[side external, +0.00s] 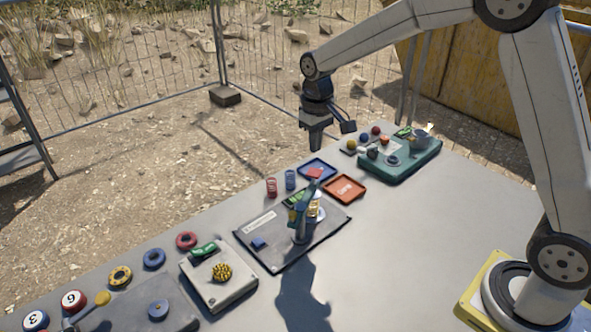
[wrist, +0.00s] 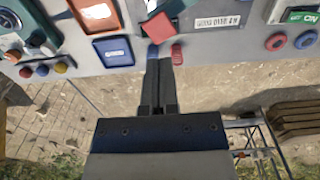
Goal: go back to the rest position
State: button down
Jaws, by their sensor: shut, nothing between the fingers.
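My gripper (side external: 315,146) hangs from the arm in the side view, pointing down, above the far edge of the grey table (side external: 410,235). It is clear of the objects below it. In the wrist view my gripper (wrist: 160,64) has its two dark fingers together, with nothing seen between them. Just past the fingertips in that view are a blue cylinder (wrist: 152,51) and a red cylinder (wrist: 177,54) at the table edge. In the side view the red cylinder (side external: 271,187) and blue cylinder (side external: 290,179) stand upright, lower and left of the gripper.
A blue tray (side external: 331,172) and an orange tray (side external: 359,189) lie below the gripper. A teal device (side external: 425,150) stands right, a dark mat (side external: 270,256) with a blue-green upright fixture (side external: 299,215) nearer. Wire fencing (side external: 130,60) stands behind.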

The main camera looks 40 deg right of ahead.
jog(key=shift+r, duration=0.15)
jog(key=shift+s, duration=0.1)
jog(key=shift+s, duration=0.5)
jog(key=s+f+t, duration=0.1)
jog(key=s+f, duration=0.1)
jog(key=s, duration=0.7)
jog(key=s+f+t, duration=0.1)
jog(key=s+f, duration=0.2)
jog(key=s, duration=0.6)
jog(key=shift+f+t, duration=0.3)
jog(key=shift+f, duration=0.05)
